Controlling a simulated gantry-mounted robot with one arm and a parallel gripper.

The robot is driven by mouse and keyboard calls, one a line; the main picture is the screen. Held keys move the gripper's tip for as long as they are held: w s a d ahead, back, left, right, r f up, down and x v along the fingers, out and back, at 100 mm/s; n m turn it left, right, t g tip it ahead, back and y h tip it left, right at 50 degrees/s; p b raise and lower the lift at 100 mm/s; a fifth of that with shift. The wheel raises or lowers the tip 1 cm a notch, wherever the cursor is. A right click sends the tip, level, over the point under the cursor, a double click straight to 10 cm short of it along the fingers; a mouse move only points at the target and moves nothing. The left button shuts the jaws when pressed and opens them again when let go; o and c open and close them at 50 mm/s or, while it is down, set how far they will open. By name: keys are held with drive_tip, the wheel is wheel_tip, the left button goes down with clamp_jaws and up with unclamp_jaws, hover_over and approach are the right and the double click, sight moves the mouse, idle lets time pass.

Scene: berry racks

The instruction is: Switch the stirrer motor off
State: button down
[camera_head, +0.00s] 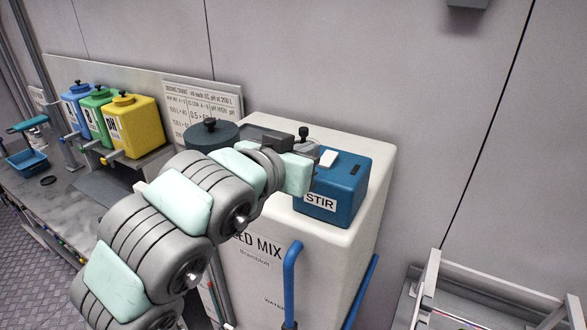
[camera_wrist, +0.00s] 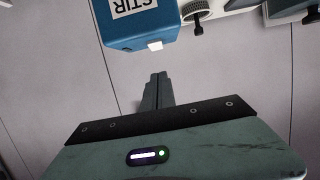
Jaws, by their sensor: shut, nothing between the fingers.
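The stirrer motor is a blue box labelled STIR (camera_head: 333,197), standing on top of the white feed mix tank (camera_head: 262,252). A white rocker-like switch (camera_head: 328,158) sits on its top face, with a dark slot to its right. My gripper (camera_head: 314,152) is at the box's left top edge, close to the switch. In the wrist view the box (camera_wrist: 150,28) appears upside down at the top, with the switch (camera_wrist: 155,45) at its lower edge. My gripper's fingers (camera_wrist: 158,76) are shut, empty and pointing towards the switch, with a visible gap. I cannot tell the switch's position.
A dark round lid (camera_head: 211,133) and a black knob (camera_head: 303,133) are on the tank top. Blue, green and yellow (camera_head: 135,125) containers stand on a shelf at left. A blue pipe (camera_head: 291,285) runs down the tank front. A pale rack (camera_head: 490,300) is at lower right.

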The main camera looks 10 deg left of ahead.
drive_tip(key=shift+f+b+v, duration=0.2)
drive_tip(key=shift+b+v, duration=0.05)
drive_tip(key=shift+v, duration=0.9)
drive_tip(key=shift+f+b+v, duration=0.25)
drive_tip(key=shift+v, duration=0.85)
